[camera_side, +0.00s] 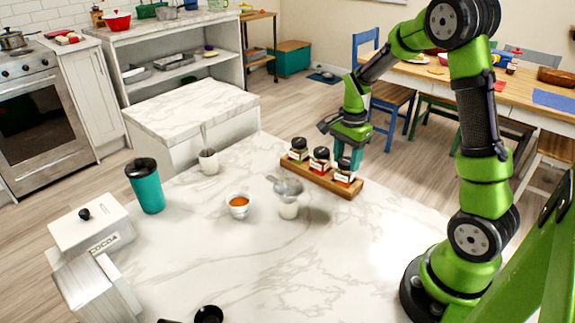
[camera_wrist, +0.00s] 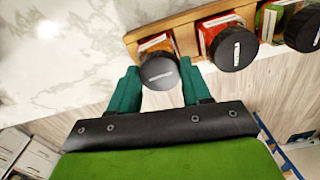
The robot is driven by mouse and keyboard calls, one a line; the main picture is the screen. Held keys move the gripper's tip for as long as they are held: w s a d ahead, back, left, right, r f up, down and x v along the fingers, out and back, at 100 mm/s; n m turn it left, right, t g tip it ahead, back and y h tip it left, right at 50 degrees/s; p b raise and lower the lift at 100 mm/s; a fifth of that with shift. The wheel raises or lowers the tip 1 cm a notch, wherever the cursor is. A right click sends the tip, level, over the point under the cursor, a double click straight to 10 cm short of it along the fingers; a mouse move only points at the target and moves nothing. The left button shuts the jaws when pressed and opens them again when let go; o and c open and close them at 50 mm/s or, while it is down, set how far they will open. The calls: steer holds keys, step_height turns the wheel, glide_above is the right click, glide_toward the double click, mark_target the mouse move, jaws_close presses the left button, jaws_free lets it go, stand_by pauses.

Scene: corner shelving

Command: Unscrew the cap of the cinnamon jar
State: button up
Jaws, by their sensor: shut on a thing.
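A small wooden rack (camera_side: 318,180) holds three upright spice jars with dark caps in a row on the marble counter. My gripper (camera_side: 349,157) points down at the right-end jar (camera_side: 344,177) in the side view. In the wrist view, my teal fingers (camera_wrist: 158,82) stand on either side of that jar's black cap (camera_wrist: 158,70), shut on it. The jar stands in its rack slot. The cap's label is too small to read, so I cannot tell from it which spice this is. The fingers partly hide the cap in the side view.
The middle jar (camera_wrist: 232,45) stands close beside the held one, with another jar (camera_wrist: 303,28) beyond. A glass with a strainer (camera_side: 288,205), a cup of orange-brown content (camera_side: 239,206) and a teal tumbler (camera_side: 146,188) stand left. The front counter is mostly clear.

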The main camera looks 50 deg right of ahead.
mark_target(347, 161)
steer(key=n, duration=0.4)
steer(key=shift+r, duration=2.05)
